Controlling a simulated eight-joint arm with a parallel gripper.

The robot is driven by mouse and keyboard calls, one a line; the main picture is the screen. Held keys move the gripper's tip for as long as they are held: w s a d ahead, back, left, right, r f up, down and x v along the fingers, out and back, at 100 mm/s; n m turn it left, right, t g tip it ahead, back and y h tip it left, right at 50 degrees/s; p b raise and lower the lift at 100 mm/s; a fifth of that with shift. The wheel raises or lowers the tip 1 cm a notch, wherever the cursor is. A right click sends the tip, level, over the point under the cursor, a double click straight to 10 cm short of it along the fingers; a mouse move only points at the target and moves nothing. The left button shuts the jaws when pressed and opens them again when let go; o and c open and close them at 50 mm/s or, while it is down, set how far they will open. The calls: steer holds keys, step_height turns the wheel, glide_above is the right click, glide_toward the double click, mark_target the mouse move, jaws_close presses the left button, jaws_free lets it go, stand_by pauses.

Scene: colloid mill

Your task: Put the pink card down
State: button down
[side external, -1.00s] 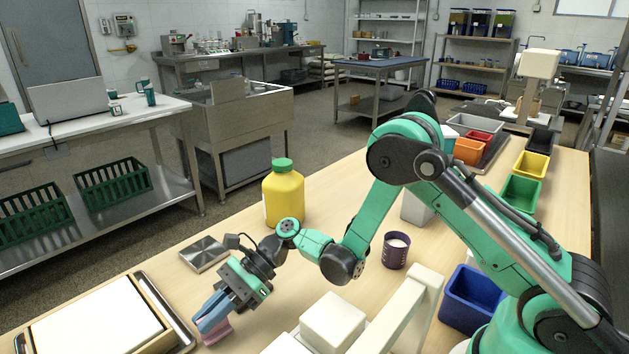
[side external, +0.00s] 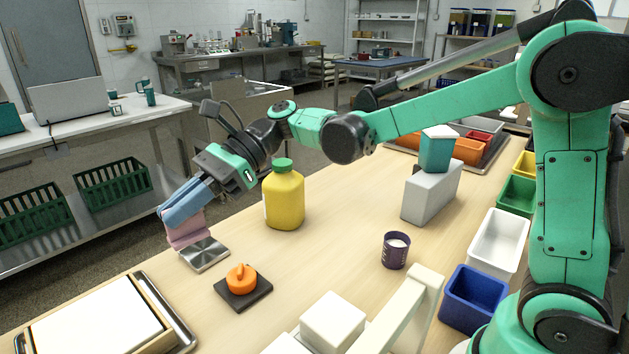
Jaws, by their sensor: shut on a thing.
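My gripper (side external: 187,205) has blue fingers and is shut on the pink card (side external: 187,234). The card hangs below the fingertips, at the left of the work table. In the picture its lower edge overlaps the far left part of a square metal plate (side external: 208,257). I cannot tell whether the card touches the plate or is held above it. The fingers hide the card's upper part.
An orange knob on a black base (side external: 241,281) sits in front of the plate. A yellow bottle with a green cap (side external: 284,198) stands to the right. A white-topped tray (side external: 95,325) lies at the front left.

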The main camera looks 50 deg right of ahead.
steer(key=shift+w+d+r, duration=0.1)
steer(key=shift+d+r, duration=0.2)
steer(key=w+d+m+t+h, duration=0.1)
steer(key=w+d+m+t, duration=0.2)
steer(key=d, duration=1.8)
steer(key=shift+m+t, duration=0.3)
steer(key=shift+t, duration=0.1)
steer(key=f, duration=1)
steer(key=s+f, duration=0.1)
steer(key=f, duration=0.4)
steer(key=shift+s+d+f, duration=0.1)
steer(key=shift+d+f, duration=0.1)
steer(key=shift+f, duration=2)
steer(key=shift+f, duration=0.1)
steer(key=c, duration=1.3)
jaws_free()
steer(key=o, duration=0.4)
